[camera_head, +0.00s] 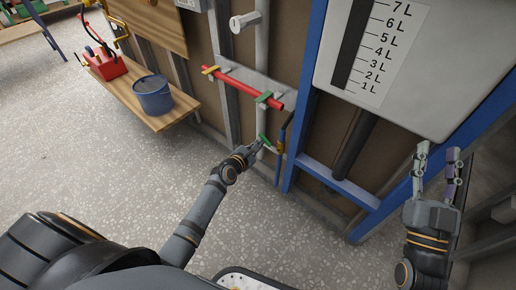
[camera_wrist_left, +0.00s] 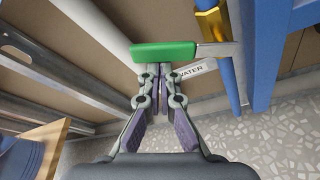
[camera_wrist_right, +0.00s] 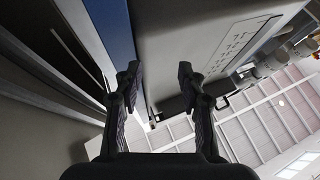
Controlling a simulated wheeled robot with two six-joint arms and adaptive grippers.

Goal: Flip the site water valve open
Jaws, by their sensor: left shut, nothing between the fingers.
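The site water valve has a green lever handle (camera_wrist_left: 163,52) with a bare metal end beside a brass fitting (camera_wrist_left: 212,22) on a blue pipe. A white tag reading "WATER" (camera_wrist_left: 190,70) hangs by it. In the head view the green handle (camera_head: 264,139) sits low on the wall frame. My left gripper (camera_head: 254,149) is shut and empty, its fingertips (camera_wrist_left: 160,72) just by the handle; I cannot tell whether they touch it. My right gripper (camera_head: 437,157) is open and empty at the right, below the tank; its fingers also show in the right wrist view (camera_wrist_right: 158,85).
A red pipe (camera_head: 244,88) with yellow and green levers runs above the valve. A white tank (camera_head: 440,85) with a litre scale hangs on blue framing (camera_head: 340,185). A blue bucket (camera_head: 153,97) and red box (camera_head: 106,65) stand on a wooden bench (camera_head: 165,122). The floor is clear.

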